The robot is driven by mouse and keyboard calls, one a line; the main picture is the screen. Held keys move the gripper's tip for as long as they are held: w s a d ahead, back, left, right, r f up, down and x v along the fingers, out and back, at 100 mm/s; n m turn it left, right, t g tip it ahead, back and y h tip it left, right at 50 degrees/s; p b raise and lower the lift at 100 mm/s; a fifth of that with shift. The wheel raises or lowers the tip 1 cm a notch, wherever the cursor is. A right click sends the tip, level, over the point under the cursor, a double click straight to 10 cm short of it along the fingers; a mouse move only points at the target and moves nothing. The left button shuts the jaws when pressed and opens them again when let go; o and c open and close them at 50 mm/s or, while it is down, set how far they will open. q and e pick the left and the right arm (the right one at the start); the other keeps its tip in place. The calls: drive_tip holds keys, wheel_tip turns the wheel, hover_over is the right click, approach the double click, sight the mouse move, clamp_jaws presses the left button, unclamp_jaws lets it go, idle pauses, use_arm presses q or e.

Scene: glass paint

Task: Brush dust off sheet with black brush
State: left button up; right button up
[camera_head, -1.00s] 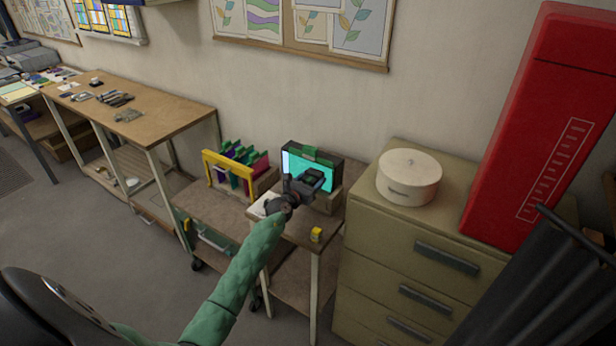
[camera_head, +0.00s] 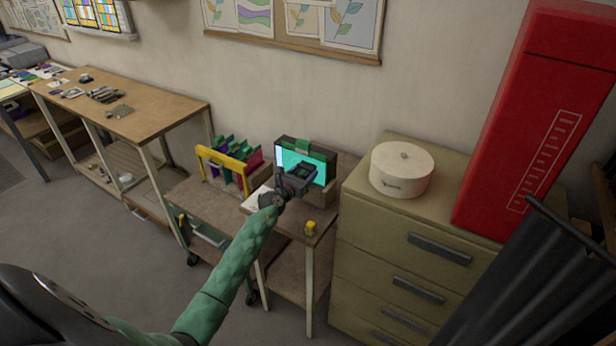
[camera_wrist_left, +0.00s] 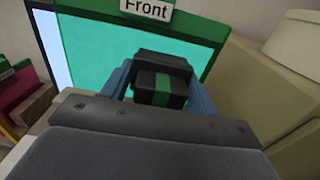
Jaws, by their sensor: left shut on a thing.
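The teal glass sheet (camera_head: 318,174) stands upright in a dark frame with a green top clip on the small table. My left gripper (camera_head: 296,181) is in front of the sheet. Its blue fingers are shut on the black brush (camera_wrist_left: 147,82), which has a green band. The brush overlaps the lower middle of the sheet in the left wrist view. I cannot tell whether its bristles touch the glass. Dust cannot be made out. My right gripper is not in view.
A yellow-fronted rack (camera_head: 224,160) of coloured sheets stands left of the frame. A small yellow object (camera_head: 310,228) sits near the table's front edge. A drawer cabinet (camera_head: 385,240) with a round white box (camera_head: 402,172) stands close on the right.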

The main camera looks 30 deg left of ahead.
use_arm(q)
drive_tip(key=shift+w+a+b, duration=0.1)
drive_tip(key=shift+a+b, duration=0.8)
drive_tip(key=shift+a, duration=1.55)
drive_tip(key=shift+w+a+f+b, duration=0.1)
drive_tip(key=shift+a+b, duration=0.3)
drive_tip(key=shift+a, duration=0.3)
drive_tip(key=shift+w+a+f+b, duration=0.1)
drive_tip(key=shift+a+b, duration=0.3)
drive_tip(key=shift+a, duration=0.3)
drive_tip(key=shift+a+r, duration=0.15)
drive_tip(key=shift+a, duration=0.3)
drive_tip(key=shift+r, duration=0.1)
drive_tip(key=shift+s, duration=0.35)
drive_tip(key=shift+s+a+p, duration=0.2)
drive_tip(key=shift+s+p, duration=0.45)
drive_tip(key=shift+s, duration=2)
